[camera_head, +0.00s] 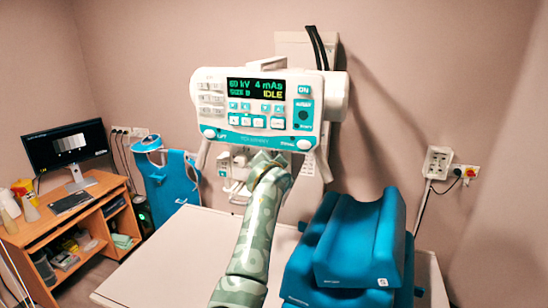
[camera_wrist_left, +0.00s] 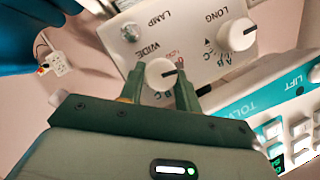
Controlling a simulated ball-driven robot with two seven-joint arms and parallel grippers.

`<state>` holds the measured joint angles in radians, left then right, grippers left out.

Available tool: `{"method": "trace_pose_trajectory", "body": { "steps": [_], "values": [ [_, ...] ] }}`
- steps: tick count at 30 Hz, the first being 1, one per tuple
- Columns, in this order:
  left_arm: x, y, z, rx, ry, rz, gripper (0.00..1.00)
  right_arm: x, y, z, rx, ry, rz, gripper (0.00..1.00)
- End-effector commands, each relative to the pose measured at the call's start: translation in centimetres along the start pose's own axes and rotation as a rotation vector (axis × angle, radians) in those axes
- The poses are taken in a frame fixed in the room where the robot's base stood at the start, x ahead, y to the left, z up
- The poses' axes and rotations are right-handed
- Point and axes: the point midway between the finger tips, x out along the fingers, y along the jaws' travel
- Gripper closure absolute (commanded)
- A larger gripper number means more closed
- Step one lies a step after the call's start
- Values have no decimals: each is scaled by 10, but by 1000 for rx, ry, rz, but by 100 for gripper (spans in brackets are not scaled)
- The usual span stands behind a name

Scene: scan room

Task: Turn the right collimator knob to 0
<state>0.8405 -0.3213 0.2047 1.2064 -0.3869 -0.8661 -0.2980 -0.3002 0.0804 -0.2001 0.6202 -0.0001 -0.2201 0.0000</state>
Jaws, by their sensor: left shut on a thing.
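The collimator's front plate (camera_wrist_left: 205,45) is pale with printed words LAMP, WIDE and LONG, and letters around its knobs. A round white knob (camera_wrist_left: 161,74) by the word WIDE sits between the fingers of my left gripper (camera_wrist_left: 161,88), which is shut on it. Its dark pointer line points to the right in the wrist view; the marks beside it are partly hidden by a finger. A second white knob (camera_wrist_left: 238,34), by LONG, is free. In the head view my left gripper (camera_head: 268,158) reaches up under the control panel and hides most of the collimator. My right gripper is not in view.
The control panel (camera_head: 262,108), reading IDLE, hangs just above my left gripper. It also shows at the right of the wrist view (camera_wrist_left: 270,108). Blue cushions (camera_head: 350,240) lie on the white table (camera_head: 165,255), right of my arm. A desk with a monitor stands left.

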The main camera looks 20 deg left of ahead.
Motion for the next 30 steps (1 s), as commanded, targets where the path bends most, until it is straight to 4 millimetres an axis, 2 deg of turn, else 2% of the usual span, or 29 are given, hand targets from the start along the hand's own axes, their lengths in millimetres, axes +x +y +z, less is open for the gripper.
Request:
{"method": "trace_pose_trajectory", "body": {
  "steps": [10, 27, 28, 30],
  "values": [
    [0, 0, 2, -138, -4, 60, 90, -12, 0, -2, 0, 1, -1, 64],
    [1, 1, 3, -163, -5, 72, 90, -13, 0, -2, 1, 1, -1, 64],
    [1, 1, 3, -163, -5, 72, 61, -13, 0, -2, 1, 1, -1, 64],
    [1, 1, 3, -163, -5, 72, 45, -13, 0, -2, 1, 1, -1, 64]
  ]
}}
